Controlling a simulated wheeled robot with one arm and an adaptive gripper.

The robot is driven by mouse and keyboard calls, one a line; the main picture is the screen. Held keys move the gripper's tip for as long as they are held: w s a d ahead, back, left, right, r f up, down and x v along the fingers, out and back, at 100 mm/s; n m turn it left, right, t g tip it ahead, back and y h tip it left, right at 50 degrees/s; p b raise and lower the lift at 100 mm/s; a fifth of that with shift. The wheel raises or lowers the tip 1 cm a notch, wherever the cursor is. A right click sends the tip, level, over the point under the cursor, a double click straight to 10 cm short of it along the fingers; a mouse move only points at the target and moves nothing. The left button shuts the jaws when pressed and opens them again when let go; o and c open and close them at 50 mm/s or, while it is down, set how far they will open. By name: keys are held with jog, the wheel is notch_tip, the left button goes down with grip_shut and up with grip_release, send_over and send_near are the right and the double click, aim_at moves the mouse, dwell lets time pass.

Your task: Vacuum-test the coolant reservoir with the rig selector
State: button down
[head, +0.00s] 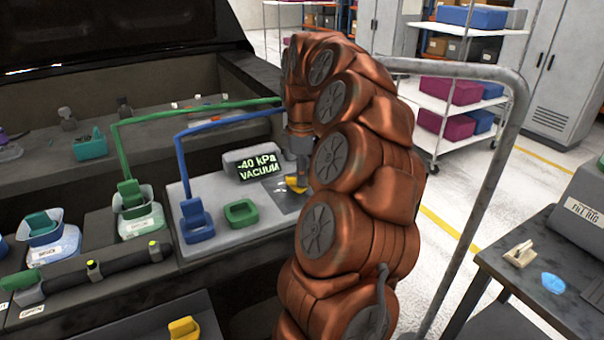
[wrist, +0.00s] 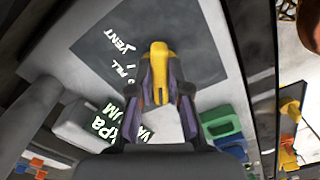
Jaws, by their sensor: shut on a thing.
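The rig selector, a yellow lever (wrist: 159,62), stands on a dark plate (wrist: 205,30) with white lettering including VENT and FILL. My gripper (wrist: 162,86) has its fingers on either side of the lever, shut on it. In the head view the selector (head: 296,184) is partly hidden by my arm. The rig display (head: 258,166) reads -40 kPa VACUUM. A green adapter (head: 130,191) sits on a translucent reservoir (head: 141,222); its green hose (head: 190,109) runs behind my arm. The reservoir's label is too small to read.
A blue adapter (head: 197,222) stands on the grey rig top beside an empty green holder (head: 241,212). Another reservoir (head: 55,243) with a teal cap is at left. A yellow piece (head: 184,328) lies at the front. A metal rail (head: 482,200) and dark table (head: 540,262) stand right.

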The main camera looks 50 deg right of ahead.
dwell(0.3)
jog(key=c, duration=1.1)
grip_release()
jog(key=shift+r, duration=0.1)
jog(key=shift+r, duration=3.65)
